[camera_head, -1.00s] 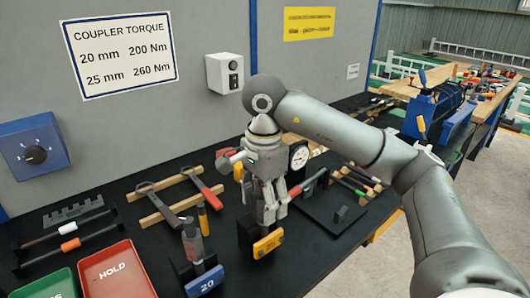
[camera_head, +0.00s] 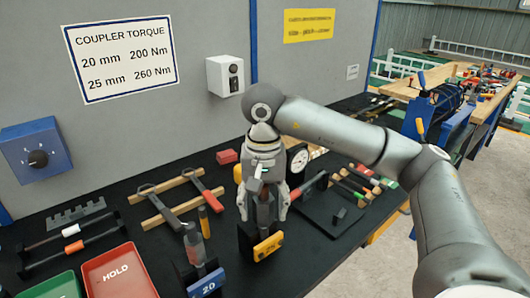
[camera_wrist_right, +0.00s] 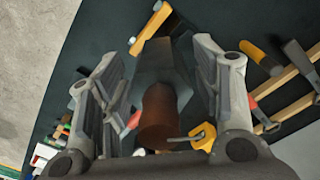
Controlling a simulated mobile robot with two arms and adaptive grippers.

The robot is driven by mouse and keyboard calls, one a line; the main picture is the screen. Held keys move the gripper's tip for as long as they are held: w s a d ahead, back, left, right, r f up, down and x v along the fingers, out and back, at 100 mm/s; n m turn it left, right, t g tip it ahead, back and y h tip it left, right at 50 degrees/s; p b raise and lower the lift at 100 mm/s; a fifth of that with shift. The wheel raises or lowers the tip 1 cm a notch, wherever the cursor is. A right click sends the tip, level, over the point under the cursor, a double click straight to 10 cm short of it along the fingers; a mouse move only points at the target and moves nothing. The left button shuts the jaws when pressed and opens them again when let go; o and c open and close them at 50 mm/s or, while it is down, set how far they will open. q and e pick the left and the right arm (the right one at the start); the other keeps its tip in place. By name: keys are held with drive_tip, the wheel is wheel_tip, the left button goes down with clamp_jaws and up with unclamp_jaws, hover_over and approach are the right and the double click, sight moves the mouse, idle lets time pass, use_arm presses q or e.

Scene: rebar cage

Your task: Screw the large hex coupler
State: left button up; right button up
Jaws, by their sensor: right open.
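My right gripper (camera_head: 263,213) points down over the stand with the yellow label (camera_head: 268,245). Its two fingers are open, one on each side of a dark grey upright piece (camera_head: 264,208) that looks like the large hex coupler. In the right wrist view the grey faceted piece (camera_wrist_right: 163,62) and a brown round bar end (camera_wrist_right: 159,112) lie between the spread fingers (camera_wrist_right: 155,50). I cannot tell whether either finger touches. A second grey coupler piece (camera_head: 194,246) stands in the blue stand marked 20 (camera_head: 206,284). My left gripper is not in view.
Wrenches (camera_head: 205,187) lie on wooden strips left of the gripper. A red HOLD tray (camera_head: 119,274) and a green tray (camera_head: 55,288) are at the front left. A dial gauge (camera_head: 298,158) and a red-handled tool (camera_head: 308,186) are close on the right.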

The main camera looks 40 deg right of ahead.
sight(266, 185)
drive_tip(key=n+p, duration=0.2)
drive_tip(key=n, duration=0.2)
drive_tip(key=shift+r+p, duration=0.2)
drive_tip(key=shift+p, duration=0.15)
drive_tip(key=shift+n, duration=0.3)
wheel_tip(266, 185, up, 4)
drive_tip(key=shift+r+b, duration=0.15)
drive_tip(key=shift+b, duration=0.45)
wheel_tip(266, 185, up, 6)
drive_tip(key=shift+p, duration=0.45)
drive_tip(key=shift+r, duration=0.4)
drive_tip(key=shift+a+r+p, duration=0.1)
drive_tip(key=shift+p, duration=0.3)
drive_tip(key=shift+s+r, duration=0.15)
drive_tip(key=shift+s, duration=0.35)
drive_tip(key=shift+w, duration=0.25)
drive_tip(key=shift+s, duration=0.15)
